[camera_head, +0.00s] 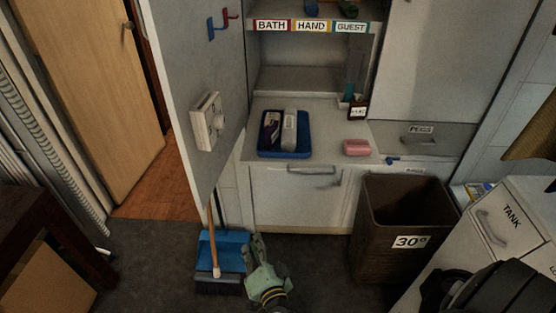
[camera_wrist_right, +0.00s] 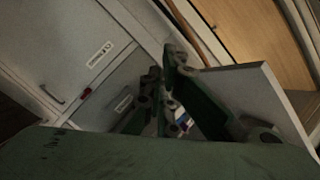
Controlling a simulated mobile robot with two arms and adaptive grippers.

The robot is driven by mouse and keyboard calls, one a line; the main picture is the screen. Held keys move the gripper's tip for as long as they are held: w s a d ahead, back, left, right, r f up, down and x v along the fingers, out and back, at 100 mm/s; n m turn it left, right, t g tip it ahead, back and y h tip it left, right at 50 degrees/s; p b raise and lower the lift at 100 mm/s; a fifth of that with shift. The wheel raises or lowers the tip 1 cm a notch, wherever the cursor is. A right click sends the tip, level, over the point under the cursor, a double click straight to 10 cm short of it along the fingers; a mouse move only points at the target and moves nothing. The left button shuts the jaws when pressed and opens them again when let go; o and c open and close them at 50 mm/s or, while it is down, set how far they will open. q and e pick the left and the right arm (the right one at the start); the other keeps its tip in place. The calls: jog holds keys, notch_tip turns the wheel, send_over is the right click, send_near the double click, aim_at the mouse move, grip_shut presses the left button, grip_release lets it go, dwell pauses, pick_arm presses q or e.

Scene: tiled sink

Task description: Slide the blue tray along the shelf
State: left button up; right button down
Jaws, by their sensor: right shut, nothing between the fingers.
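The blue tray (camera_head: 284,155) lies on the pale shelf (camera_head: 325,160) in the head view, towards its left end. A pale rolled item (camera_head: 289,132) and a flat packet (camera_head: 270,130) lie in it. My right gripper (camera_head: 257,240) is at the bottom middle, shut and empty, in front of the cabinet and apart from the tray. In the right wrist view its dark green fingers (camera_wrist_right: 163,72) show close together. A small blue and white patch shows behind them; I cannot tell what it is. My left gripper is out of view.
A pink block (camera_head: 356,147) and a small dark labelled holder (camera_head: 358,108) are on the shelf, right of the tray. An open cabinet door (camera_head: 200,75) stands at its left. A brown bin (camera_head: 402,215) and a blue dustpan (camera_head: 222,250) with a broom are on the floor.

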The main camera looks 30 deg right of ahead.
aim_at(278, 159)
jog(key=w+d+r+m+g+h, duration=0.1)
jog(key=d+r+m+h, duration=0.4)
jog(key=r, duration=0.4)
jog(key=d+r+m+h, duration=0.2)
jog(key=d+r+m, duration=0.1)
jog(key=r+m, duration=0.55)
jog(key=shift+n, duration=0.45)
jog(key=b+x, duration=0.5)
jog(key=x, duration=0.8)
jog(key=shift+w+r, duration=0.1)
jog(key=shift+w, duration=0.15)
jog(key=shift+w+d, duration=0.1)
jog(key=shift+d, duration=0.05)
jog(key=shift+r, duration=0.1)
